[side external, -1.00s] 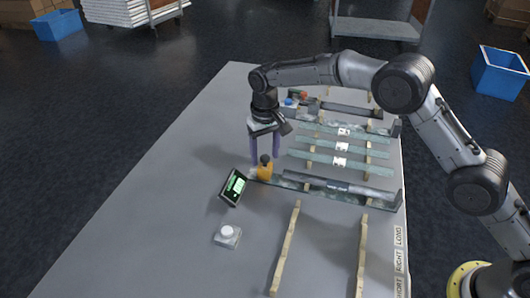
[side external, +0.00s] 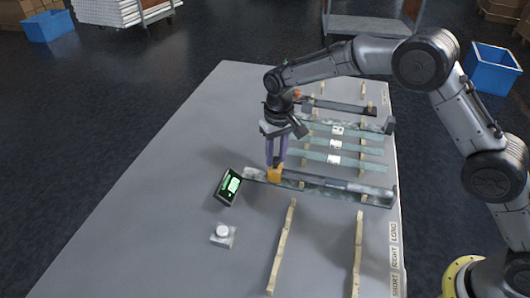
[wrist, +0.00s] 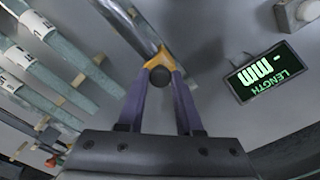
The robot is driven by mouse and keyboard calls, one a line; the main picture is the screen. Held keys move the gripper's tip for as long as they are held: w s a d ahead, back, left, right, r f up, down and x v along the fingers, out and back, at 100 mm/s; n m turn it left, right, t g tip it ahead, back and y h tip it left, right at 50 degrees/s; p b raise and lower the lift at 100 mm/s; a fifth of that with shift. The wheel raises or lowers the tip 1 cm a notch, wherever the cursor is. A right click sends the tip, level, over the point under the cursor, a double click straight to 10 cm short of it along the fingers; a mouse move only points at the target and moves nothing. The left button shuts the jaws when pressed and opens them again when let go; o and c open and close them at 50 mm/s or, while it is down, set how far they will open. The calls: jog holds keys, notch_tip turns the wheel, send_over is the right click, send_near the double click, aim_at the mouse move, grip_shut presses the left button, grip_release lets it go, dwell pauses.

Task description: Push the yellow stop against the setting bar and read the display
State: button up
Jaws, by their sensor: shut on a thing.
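The yellow stop (side external: 275,174) sits on the near dark rail (side external: 257,175), toward its left end. My gripper (side external: 276,164) is above it with its purple fingers closed on the stop's dark knob; the stop (wrist: 164,57) also shows between the fingertips in the wrist view. The grey setting bar (side external: 345,186) lies along the rail to the right of the stop. I cannot tell whether they touch. The display (side external: 229,187) is lit green; in the wrist view the display (wrist: 262,78) appears upside down, with "LENGTH", "mm" and a dash-like mark, no clear number.
A white round button (side external: 222,231) on a small plate stands in front of the display. Bare wooden strips (side external: 283,245) lie in front. The table's left side is clear.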

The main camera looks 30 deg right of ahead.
jog(key=shift+o, duration=0.6)
jog(key=shift+s+d, duration=0.55)
jog(key=shift+d, duration=0.1)
jog(key=o, duration=0.3)
jog(key=shift+s+d+f, duration=0.1)
jog(key=shift+s+d, duration=0.15)
jog(key=shift+d, duration=0.05)
jog(key=o, duration=0.6)
jog(key=shift+c, duration=0.2)
jog(key=shift+w+a, duration=0.1)
jog(key=shift+a, duration=0.05)
jog(key=shift+w+r, duration=0.1)
jog(key=shift+r, duration=0.5)
notch_tip(320, 180, up, 13)
jog(key=shift+f, duration=0.15)
